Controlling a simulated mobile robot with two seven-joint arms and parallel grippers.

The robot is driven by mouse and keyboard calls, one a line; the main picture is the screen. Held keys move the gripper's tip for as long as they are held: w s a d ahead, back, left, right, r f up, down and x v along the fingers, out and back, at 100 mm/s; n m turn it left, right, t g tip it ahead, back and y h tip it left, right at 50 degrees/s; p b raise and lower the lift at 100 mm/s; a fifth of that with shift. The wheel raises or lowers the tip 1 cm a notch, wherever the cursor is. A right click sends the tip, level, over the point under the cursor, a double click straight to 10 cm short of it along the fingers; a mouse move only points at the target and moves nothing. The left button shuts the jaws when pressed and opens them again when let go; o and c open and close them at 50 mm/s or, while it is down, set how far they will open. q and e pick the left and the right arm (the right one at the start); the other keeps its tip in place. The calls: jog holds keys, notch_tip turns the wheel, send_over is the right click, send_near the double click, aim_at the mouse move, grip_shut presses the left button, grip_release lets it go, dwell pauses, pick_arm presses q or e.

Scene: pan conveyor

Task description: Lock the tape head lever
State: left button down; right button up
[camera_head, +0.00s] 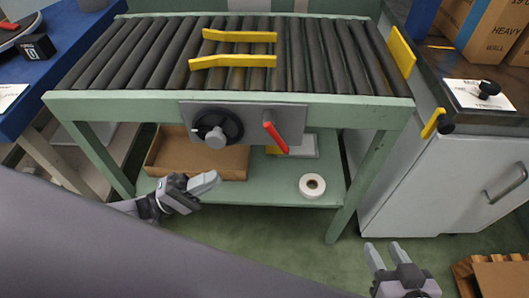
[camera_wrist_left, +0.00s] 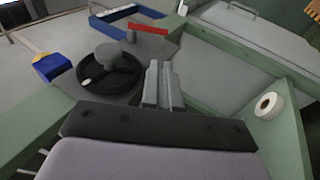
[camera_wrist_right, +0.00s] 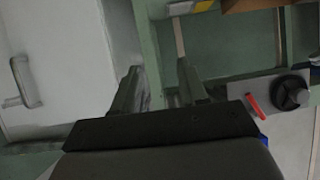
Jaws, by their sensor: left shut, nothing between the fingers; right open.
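A red lever (camera_head: 275,137) is mounted on a grey panel (camera_head: 245,112) on the conveyor's front. In the head view it slants down to the right. It also shows in the left wrist view (camera_wrist_left: 148,28) and right wrist view (camera_wrist_right: 252,104). A black handwheel (camera_head: 217,128) with a grey knob sits left of it. My left gripper (camera_head: 208,182) is shut and empty, below the handwheel and apart from the lever. My right gripper (camera_head: 383,249) is open and empty, low at the right, well away from the lever. I cannot tell whether the lever is locked.
The roller conveyor (camera_head: 140,55) carries two yellow guide rails (camera_head: 240,36). A cardboard tray (camera_head: 185,158) and a white tape roll (camera_head: 312,185) sit on its lower shelf. Green floor between is clear.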

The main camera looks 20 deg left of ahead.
pick_arm(q)
jog(key=shift+d, duration=0.1)
jog(key=p, duration=0.1)
send_near(277, 133)
jog(key=w+d, duration=0.3)
jog(key=d, duration=0.3)
jog(key=shift+w+f, duration=0.1)
jog(key=shift+f, duration=0.35)
pick_arm(e)
jog(key=shift+s+d+f+g, duration=0.3)
jog(key=shift+d+f, duration=0.15)
jog(key=shift+d, duration=0.05)
jog(key=shift+w+f, duration=0.1)
jog(key=shift+f, duration=0.05)
